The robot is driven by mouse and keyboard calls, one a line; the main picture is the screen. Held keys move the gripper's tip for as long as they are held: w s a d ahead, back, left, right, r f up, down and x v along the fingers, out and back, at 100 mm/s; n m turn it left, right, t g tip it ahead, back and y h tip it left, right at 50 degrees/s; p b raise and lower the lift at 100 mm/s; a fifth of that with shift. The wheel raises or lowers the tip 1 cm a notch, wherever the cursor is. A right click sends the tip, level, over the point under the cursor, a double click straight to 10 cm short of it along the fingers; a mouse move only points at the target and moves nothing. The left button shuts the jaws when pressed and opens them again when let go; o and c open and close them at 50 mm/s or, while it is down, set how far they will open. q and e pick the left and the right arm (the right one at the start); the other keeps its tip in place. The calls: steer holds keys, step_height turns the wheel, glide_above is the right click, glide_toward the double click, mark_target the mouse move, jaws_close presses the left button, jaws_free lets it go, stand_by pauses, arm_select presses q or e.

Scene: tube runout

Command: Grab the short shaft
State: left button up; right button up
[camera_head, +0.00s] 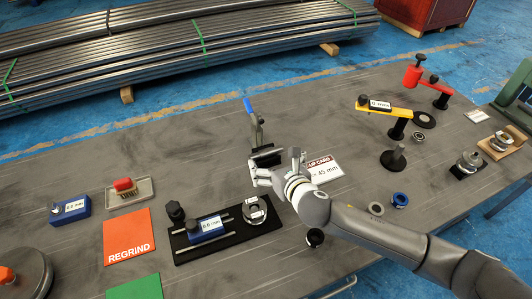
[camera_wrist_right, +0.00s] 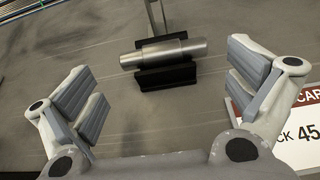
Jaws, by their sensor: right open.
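The short shaft (camera_wrist_right: 163,54) is a grey stepped metal cylinder, thicker in the middle. It lies crosswise on a black block holder (camera_wrist_right: 165,77), seen ahead in the right wrist view. In the head view the holder area (camera_head: 266,160) is partly covered by my right gripper (camera_head: 277,168). My right gripper (camera_wrist_right: 165,88) is open and empty, its two fingers spread wide to either side of the shaft and nearer the camera. No finger visibly touches the shaft. My left gripper is not in view.
A blue-handled clamp (camera_head: 251,112) stands just behind the holder. A white and red "45 mm" card (camera_head: 322,171) lies to the right. A black gauge base with a ring (camera_head: 255,211) is front-left. Orange (camera_head: 128,235) and green mats lie further left.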

mark_target(267, 152)
steer(key=shift+x, duration=2.7)
steer(key=shift+d, duration=0.1)
steer(key=c, duration=0.9)
steer(key=shift+r, duration=0.15)
steer(key=shift+c, duration=0.5)
steer(key=shift+w+r, duration=0.1)
